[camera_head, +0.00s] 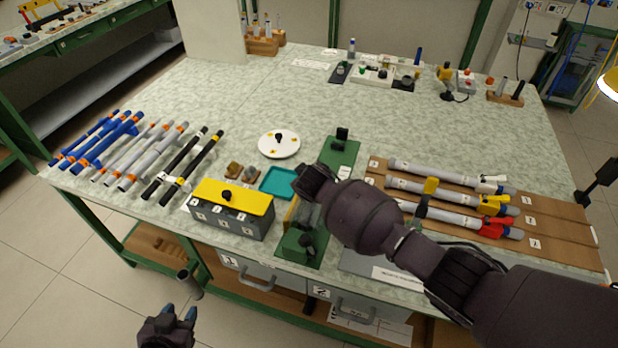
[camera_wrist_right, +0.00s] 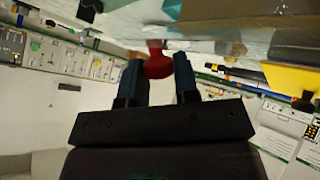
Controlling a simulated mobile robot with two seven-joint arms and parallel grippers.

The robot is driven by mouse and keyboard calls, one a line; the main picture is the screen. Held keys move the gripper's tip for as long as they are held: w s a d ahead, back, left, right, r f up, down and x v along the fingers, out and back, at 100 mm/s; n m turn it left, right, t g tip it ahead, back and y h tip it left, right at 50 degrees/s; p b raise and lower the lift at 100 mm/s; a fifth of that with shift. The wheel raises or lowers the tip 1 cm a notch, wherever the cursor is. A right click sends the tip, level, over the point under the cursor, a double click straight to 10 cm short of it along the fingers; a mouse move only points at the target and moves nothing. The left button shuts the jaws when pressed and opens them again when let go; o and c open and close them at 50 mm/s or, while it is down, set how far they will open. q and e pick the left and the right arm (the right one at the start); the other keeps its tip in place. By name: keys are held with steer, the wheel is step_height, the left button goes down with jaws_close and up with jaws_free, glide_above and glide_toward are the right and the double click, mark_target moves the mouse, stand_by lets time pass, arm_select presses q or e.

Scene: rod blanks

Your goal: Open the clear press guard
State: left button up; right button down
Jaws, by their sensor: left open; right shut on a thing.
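The green press (camera_head: 341,155) stands near the front edge of the table, partly hidden behind my right arm. A pale see-through panel, apparently the clear guard (camera_head: 291,214), shows at its left side; how far it is open I cannot tell. My right gripper (camera_head: 311,183) is over the press, its fingers hidden in the head view. In the right wrist view my right gripper's fingers are around a red knob (camera_wrist_right: 157,67), just below a pale clear surface (camera_wrist_right: 200,46). My left gripper (camera_head: 178,313) is open and empty, in front of the table.
A grey box with a yellow lid (camera_head: 234,195) and a teal tray (camera_head: 279,183) stand left of the press. Rods on a brown board (camera_head: 560,232) lie to the right. A white round plate (camera_head: 279,143) sits behind.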

steer(key=c, duration=0.9)
jaws_free()
steer(key=shift+s+r, duration=0.1)
steer(key=shift+p+v, duration=0.5)
steer(key=shift+v, duration=4.75)
